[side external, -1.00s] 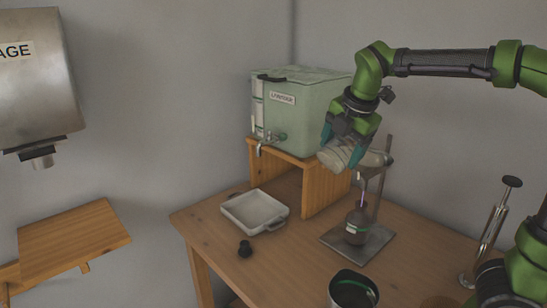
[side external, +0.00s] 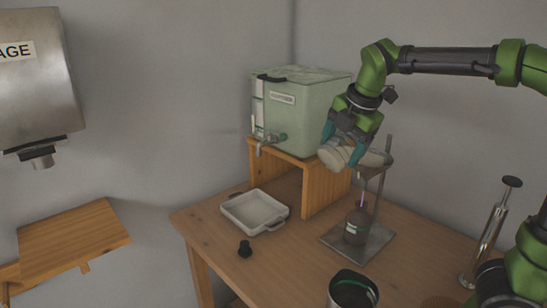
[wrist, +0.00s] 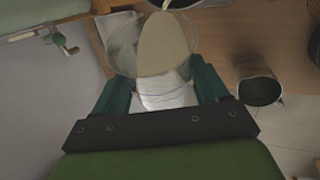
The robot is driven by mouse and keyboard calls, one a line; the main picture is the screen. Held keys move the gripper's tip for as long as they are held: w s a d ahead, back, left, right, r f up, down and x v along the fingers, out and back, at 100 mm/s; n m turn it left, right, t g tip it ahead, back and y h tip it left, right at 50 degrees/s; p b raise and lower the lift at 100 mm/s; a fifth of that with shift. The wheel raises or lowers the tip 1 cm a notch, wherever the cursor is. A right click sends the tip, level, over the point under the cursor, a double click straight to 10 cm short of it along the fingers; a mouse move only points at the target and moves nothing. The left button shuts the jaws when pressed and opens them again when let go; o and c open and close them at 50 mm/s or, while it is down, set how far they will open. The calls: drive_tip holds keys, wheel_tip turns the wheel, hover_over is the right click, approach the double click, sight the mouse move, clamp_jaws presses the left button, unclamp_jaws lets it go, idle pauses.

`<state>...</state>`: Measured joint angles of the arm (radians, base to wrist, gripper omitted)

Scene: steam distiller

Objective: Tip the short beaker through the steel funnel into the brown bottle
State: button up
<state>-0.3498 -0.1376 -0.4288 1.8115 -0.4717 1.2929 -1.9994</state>
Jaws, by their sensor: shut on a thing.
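My gripper (side external: 345,145) is shut on the short beaker (side external: 335,157), which is tilted well over, high above the table beside the steel funnel (side external: 376,162). In the wrist view the beaker (wrist: 163,92) lies between the fingers, with pale liquid reaching its mouth and a thin pale stream at its lip. The funnel sits on a stand (side external: 383,200) over the brown bottle (side external: 357,226). The bottle stands upright on the stand's grey base, with a thin purplish stem or stream just above its neck. The beaker partly covers the funnel's mouth in the side view.
A green distiller tank (side external: 305,110) stands on a wooden riser (side external: 318,195) behind. A steel stand with a black knob (side external: 492,235) is at right.

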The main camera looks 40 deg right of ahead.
sight(337, 159)
drive_tip(key=shift+d+r+y+p, duration=0.2)
drive_tip(key=shift+r+y+p, duration=0.2)
drive_tip(key=shift+y, duration=0.3)
idle(1.1)
drive_tip(key=shift+s+d+r+m+y+p, duration=0.1)
drive_tip(key=shift+d+r+m+y+p, duration=0.1)
drive_tip(key=shift+d+y+p, duration=0.25)
drive_tip(key=shift+s+d+r+m+y+p, duration=0.1)
drive_tip(key=shift+d+r+y, duration=0.1)
drive_tip(key=shift+d+y, duration=0.3)
idle(1.0)
drive_tip(key=shift+d+r+t+y+p, duration=0.35)
drive_tip(key=shift+d+t+y+p, duration=0.1)
drive_tip(key=shift+y, duration=0.2)
idle(0.9)
